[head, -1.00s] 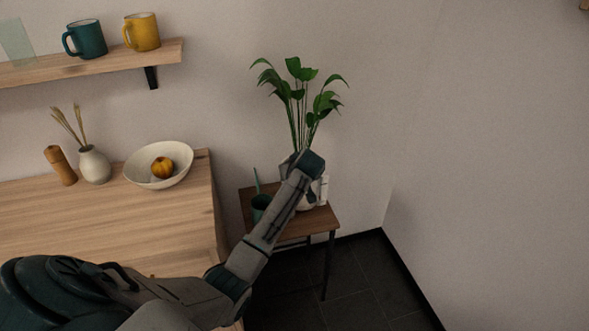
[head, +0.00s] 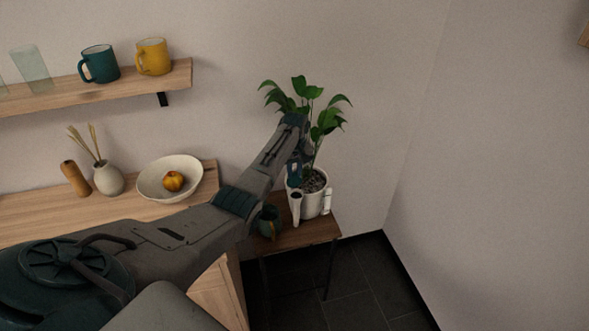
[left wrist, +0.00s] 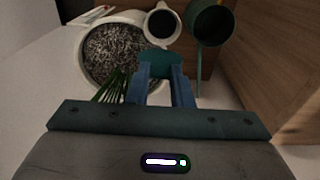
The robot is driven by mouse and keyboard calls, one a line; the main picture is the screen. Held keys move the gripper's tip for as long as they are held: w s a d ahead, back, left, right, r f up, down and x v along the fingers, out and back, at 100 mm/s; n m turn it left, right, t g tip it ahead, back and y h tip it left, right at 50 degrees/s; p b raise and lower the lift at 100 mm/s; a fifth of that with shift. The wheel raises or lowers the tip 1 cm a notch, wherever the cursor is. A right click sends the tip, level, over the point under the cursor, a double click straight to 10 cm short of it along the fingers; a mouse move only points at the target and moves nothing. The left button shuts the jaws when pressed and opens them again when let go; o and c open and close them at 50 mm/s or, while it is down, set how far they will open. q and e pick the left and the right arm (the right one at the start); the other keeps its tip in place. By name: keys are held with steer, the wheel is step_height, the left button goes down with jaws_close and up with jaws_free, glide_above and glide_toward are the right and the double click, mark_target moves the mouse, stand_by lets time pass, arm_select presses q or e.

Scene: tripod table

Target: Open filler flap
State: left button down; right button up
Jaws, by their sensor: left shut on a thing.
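The white plant pot (head: 314,198) holds dark soil and a leafy plant; it also shows in the left wrist view (left wrist: 85,70). A white filler spout (head: 295,209) stands at its near side. Its round mouth looks dark and uncovered in the left wrist view (left wrist: 163,24). My left gripper (head: 293,174) is above the spout, pointing down. In the left wrist view its blue fingers (left wrist: 161,80) are shut on a teal piece, seemingly the filler flap (left wrist: 160,60), beside the spout's mouth. I cannot tell whether the hinge still joins them. My right gripper is not in view.
The pot stands on a small wooden table (head: 312,232). A teal can (head: 268,222) stands left of the spout, close by. A wooden cabinet with a bowl (head: 169,179) and vase is further left. Walls close in behind and right.

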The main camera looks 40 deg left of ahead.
mark_target(294, 183)
arm_select(q)
steer(key=shift+w+a, duration=0.1)
steer(key=shift+a, duration=0.05)
stand_by(0.4)
steer(key=c, duration=1.3)
jaws_free()
steer(key=shift+f, duration=0.1)
steer(key=shift+w, duration=0.1)
step_height(294, 183, up, 8)
steer(key=shift+f+b, duration=0.25)
steer(key=shift+b, duration=0.55)
